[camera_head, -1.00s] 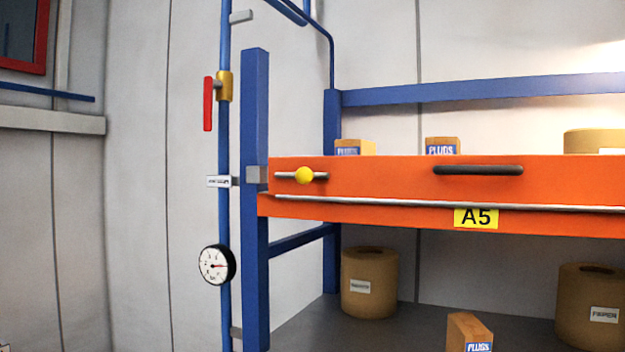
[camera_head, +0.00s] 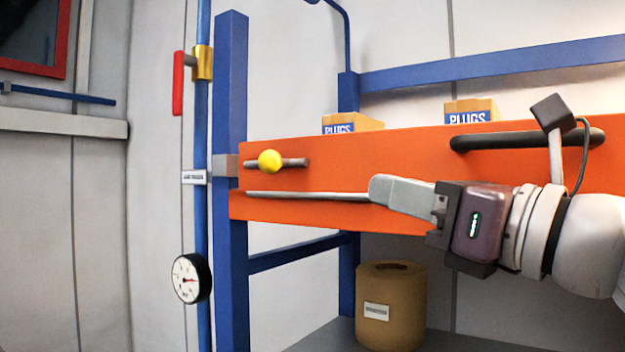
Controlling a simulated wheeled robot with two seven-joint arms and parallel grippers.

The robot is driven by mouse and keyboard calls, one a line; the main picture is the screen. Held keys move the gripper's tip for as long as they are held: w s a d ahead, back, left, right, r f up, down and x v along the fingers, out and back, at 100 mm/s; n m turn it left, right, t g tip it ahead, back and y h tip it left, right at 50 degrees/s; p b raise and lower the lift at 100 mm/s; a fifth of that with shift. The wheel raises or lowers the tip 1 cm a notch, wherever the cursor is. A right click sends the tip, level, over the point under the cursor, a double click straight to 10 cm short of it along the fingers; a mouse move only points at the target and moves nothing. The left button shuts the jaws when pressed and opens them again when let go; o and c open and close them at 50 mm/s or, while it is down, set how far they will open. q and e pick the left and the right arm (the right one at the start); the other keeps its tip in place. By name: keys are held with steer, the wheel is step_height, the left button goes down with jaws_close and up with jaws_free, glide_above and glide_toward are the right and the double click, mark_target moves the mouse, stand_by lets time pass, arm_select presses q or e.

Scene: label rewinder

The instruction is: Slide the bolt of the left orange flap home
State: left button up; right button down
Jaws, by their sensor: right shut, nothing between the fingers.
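My left gripper is not in view.
A blue post (camera_head: 231,80) stands left of the flap. Beside it runs a blue pipe with a red lever (camera_head: 178,83) and a gauge (camera_head: 191,279). A dark handle (camera_head: 470,142) is on the flap behind my wrist. PLUGS boxes (camera_head: 352,123) stand behind the flap; a brown roll (camera_head: 390,305) sits below.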

steer(key=w, duration=0.1)
steer(key=p, duration=0.3)
glide_toward(279, 165)
steer(key=p+x, duration=0.1)
steer(key=x, duration=0.2)
steer(key=p+x, duration=0.2)
steer(key=x, duration=0.1)
steer(key=shift+s+r, duration=0.1)
steer(key=shift+r, duration=0.15)
steer(key=shift+w+a+p, duration=0.3)
steer(key=shift+w+a, duration=0.05)
steer(key=shift+w, duration=0.15)
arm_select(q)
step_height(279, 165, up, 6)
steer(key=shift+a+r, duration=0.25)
arm_select(e)
steer(key=shift+s, duration=0.1)
steer(key=shift+s, duration=0.1)
steer(key=shift+a, duration=0.1)
